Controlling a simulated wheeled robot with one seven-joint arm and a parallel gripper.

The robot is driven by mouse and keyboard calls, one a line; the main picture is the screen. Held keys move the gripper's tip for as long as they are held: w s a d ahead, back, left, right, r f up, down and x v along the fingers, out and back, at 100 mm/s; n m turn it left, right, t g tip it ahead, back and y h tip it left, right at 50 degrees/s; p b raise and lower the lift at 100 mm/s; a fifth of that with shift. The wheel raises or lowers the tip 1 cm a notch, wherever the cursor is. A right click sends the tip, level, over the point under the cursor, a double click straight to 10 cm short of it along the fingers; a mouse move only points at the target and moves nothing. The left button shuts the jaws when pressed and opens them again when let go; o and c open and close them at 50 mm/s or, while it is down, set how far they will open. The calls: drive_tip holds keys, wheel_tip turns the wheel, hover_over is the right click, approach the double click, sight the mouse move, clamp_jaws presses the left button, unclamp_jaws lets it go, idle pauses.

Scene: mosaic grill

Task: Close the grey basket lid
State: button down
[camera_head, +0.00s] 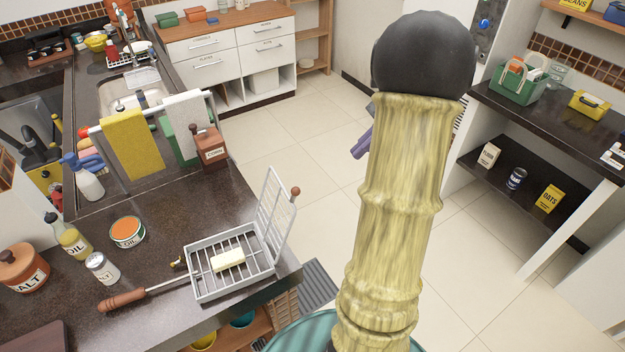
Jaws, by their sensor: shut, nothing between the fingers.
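The grey wire basket (190,267) sits on the dark counter near its right front corner. Its grey mesh lid (275,212) stands up, open, hinged on the basket's right side, with a round brown knob (295,191) at its edge. A pale yellow block (228,260) lies on the basket's bars. A handle with a brown wooden grip (121,300) reaches left from the basket. My gripper (361,143) shows as purple fingertips, shut and empty, beside my arm, over the floor. It is right of and apart from the lid; its rest is hidden behind the arm.
Tiled floor (320,150) is free between this counter and the right-hand shelf counter (540,118).

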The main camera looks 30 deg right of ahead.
drive_tip(key=a+r+p+x, duration=0.1)
drive_tip(key=a+p+x, duration=0.1)
drive_tip(key=x, duration=1.1)
drive_tip(key=shift+w+r+p, duration=0.15)
drive_tip(key=shift+r+p, duration=0.3)
drive_tip(key=shift+p, duration=0.3)
drive_tip(key=shift+r, duration=0.15)
